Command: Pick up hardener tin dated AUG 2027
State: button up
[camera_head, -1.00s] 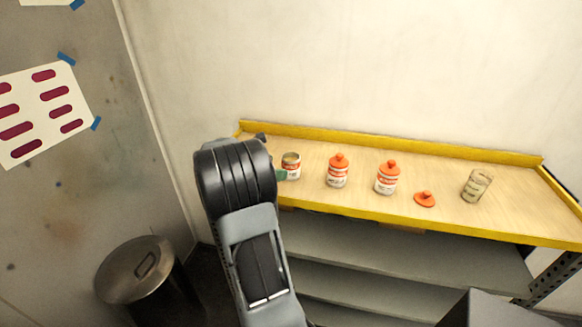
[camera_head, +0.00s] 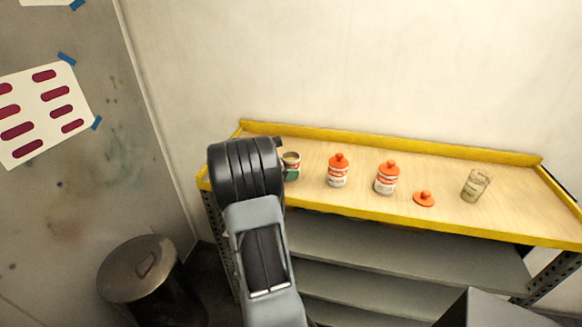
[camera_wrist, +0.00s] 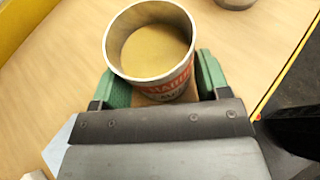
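An open tin (camera_head: 291,158) with a white and red label stands upright at the left end of the bench. In the wrist view the open tin (camera_wrist: 168,80) shows a tan inside and sits between the green fingers of my gripper (camera_wrist: 165,85). The fingers stand on either side of it and look apart, with no clear grip. In the head view my gripper (camera_head: 292,175) is low in front of this tin. Two more white and red tins with orange caps, a middle one (camera_head: 338,171) and a right one (camera_head: 386,178), stand to the right. No date is readable on any tin.
An orange lid (camera_head: 425,199) and a glass jar (camera_head: 475,186) are farther right on the wooden bench (camera_head: 510,215), which has a raised yellow back edge (camera_head: 400,142). Grey shelves (camera_head: 400,245) lie below. A metal bin (camera_head: 140,268) stands at the lower left.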

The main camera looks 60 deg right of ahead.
jog(key=c, duration=0.6)
jog(key=shift+r, duration=0.15)
